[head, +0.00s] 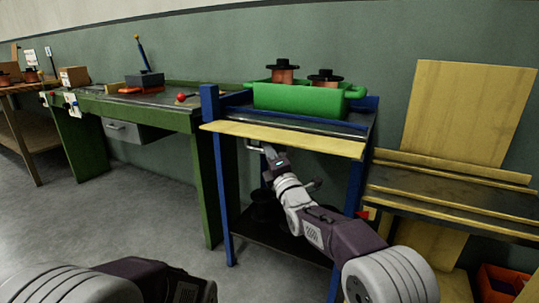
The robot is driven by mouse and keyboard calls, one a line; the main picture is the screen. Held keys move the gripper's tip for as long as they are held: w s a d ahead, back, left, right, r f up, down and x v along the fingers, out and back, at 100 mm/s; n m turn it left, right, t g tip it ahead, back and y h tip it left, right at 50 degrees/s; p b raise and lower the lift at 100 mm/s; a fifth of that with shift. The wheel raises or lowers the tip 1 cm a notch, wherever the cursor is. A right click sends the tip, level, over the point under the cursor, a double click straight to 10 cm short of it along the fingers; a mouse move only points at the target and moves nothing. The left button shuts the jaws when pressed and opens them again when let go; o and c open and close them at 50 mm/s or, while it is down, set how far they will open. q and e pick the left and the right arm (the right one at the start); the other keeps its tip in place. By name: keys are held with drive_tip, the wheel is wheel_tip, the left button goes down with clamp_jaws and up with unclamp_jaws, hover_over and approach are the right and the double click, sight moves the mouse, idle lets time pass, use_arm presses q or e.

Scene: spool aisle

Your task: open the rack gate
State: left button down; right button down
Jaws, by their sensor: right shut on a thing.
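The rack is a blue-framed stand (216,165) with a dark top shelf. Its gate looks to be the long yellow board (315,143) along the front of that shelf. A small grey handle (252,148) shows below the board's left half. My right gripper (266,150) is at this handle, under the board, and is shut on it. The fingertips are small and partly hidden by the gripper body. My left arm shows at the bottom left, but its gripper is out of view.
A green bin (300,98) with two copper spools (283,74) stands on the rack's top shelf. A green workbench (150,112) stands close on the left. A shelf with yellow rails (450,188) is close on the right. The grey floor (130,215) at left is clear.

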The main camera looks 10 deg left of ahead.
drive_tip(key=shift+w+f, duration=0.1)
drive_tip(key=shift+f, duration=0.05)
idle(0.4)
drive_tip(key=c, duration=1.3)
unclamp_jaws()
drive_tip(key=shift+y, duration=0.3)
drive_tip(key=shift+c, duration=0.2)
drive_tip(key=shift+d, duration=0.1)
drive_tip(key=shift+s+d, duration=0.15)
drive_tip(key=shift+s, duration=0.2)
drive_tip(key=b+v, duration=0.3)
drive_tip(key=v, duration=0.5)
drive_tip(key=shift+f, duration=0.2)
